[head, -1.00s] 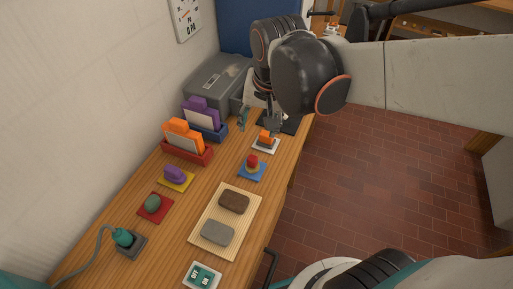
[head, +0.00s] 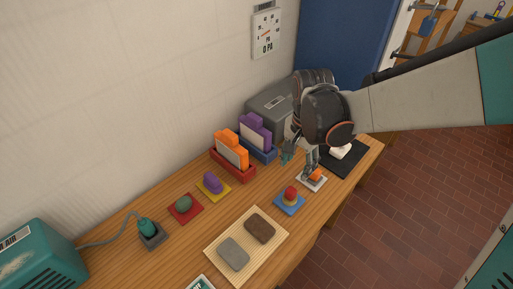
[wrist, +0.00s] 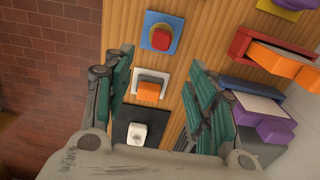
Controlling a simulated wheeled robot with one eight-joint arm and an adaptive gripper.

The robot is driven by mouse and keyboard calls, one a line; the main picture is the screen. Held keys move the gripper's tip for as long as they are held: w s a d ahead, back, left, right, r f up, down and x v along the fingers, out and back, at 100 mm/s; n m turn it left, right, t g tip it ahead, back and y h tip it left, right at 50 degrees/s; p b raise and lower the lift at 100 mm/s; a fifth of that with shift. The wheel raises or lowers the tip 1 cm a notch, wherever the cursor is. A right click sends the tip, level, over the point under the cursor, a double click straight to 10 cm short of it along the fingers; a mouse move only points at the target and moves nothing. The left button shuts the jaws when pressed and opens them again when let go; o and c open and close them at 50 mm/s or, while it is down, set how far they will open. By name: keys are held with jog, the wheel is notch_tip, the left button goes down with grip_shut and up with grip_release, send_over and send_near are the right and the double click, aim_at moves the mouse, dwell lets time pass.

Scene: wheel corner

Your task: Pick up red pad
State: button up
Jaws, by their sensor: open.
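A small red rounded piece (head: 291,193) sits on a yellow base on a blue square (head: 285,206) near the table's front edge. I cannot tell which of these is the red pad. My gripper (head: 298,165) is open and empty, near the orange block on its white square. In the wrist view its fingers (wrist: 158,62) stand apart, on either side of that block.
The orange block (wrist: 149,91) and a black mat (head: 352,164) with a white piece are close to my gripper. Red and blue holders (head: 232,167) with upright cards stand behind. A beige tray (head: 215,241) holds brown and grey blocks. A grey box stands by the wall.

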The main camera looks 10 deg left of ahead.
jog(key=b, duration=0.3)
send_near(291, 190)
notch_tip(291, 190, down, 5)
jog(key=shift+w+d+f, duration=0.1)
jog(key=shift+d, duration=0.05)
notch_tip(291, 190, down, 5)
jog(key=b, duration=0.2)
jog(key=shift+f+b, duration=0.1)
jog(key=shift+b, duration=0.25)
jog(key=c, duration=1.1)
